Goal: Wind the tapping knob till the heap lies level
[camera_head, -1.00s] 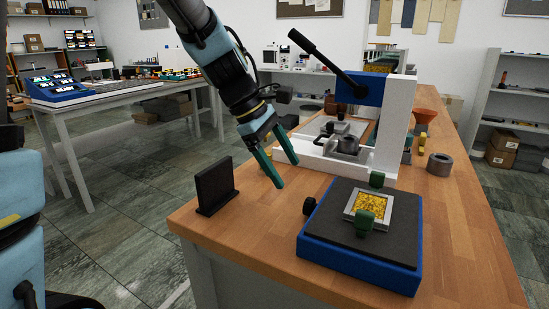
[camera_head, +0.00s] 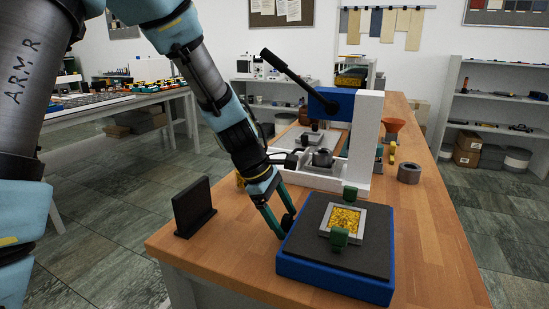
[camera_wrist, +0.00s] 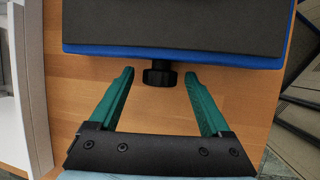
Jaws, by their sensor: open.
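The tapping knob (camera_wrist: 160,74) is black and sticks out from the side of a blue box with a dark top (camera_head: 320,265). It also shows in the head view (camera_head: 287,222), close to my fingertips. My gripper (camera_wrist: 160,88) is open, its green fingers on either side of the knob's line. In the wrist view the knob lies between the fingertips, with a gap on each side. In the head view my gripper (camera_head: 280,226) points down at the knob. The heap (camera_head: 344,219) of yellow grains lies in a square pale frame (camera_head: 360,224) held by green clamps on the box.
A dark upright plate (camera_head: 194,207) stands on the wooden bench to the left. A white press (camera_head: 364,140) with a blue head and black lever stands behind. A grey ring (camera_head: 409,173) and an orange funnel (camera_head: 394,125) sit at the right. The bench's front right is clear.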

